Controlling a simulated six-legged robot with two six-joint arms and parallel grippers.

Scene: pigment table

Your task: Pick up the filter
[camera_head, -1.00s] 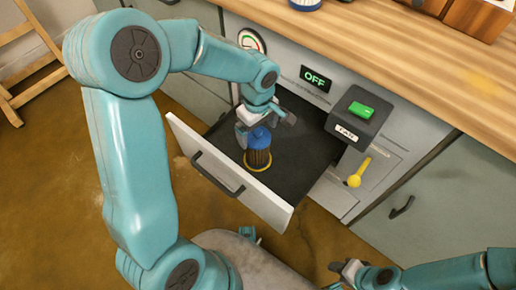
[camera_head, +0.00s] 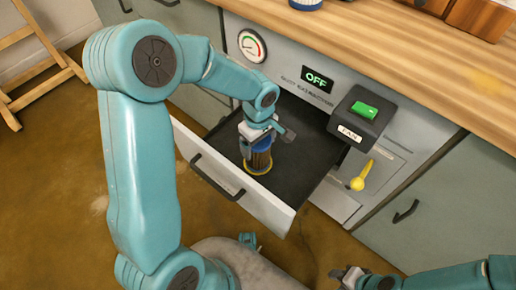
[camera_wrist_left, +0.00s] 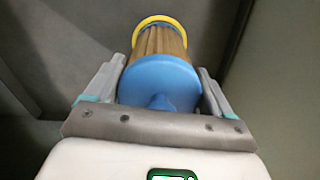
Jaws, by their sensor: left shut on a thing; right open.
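The filter (camera_head: 259,160) is a pleated brown cylinder with a blue cap and a yellow ring at its base. It stands in the open drawer (camera_head: 305,182), near the drawer's front panel. My left gripper (camera_head: 262,142) is above it and shut on its blue top. In the left wrist view the filter (camera_wrist_left: 160,72) sits between the two fingers of the left gripper (camera_wrist_left: 160,92), with its yellow ring at the far end. My right gripper (camera_head: 347,277) is open and empty at the bottom edge of the head view, away from the drawer.
Above the drawer are a round gauge (camera_head: 252,45), an OFF display (camera_head: 317,79) and a fan box with a green switch (camera_head: 364,110). A yellow lever (camera_head: 361,175) is right of the drawer. A wooden counter (camera_head: 400,65) runs above.

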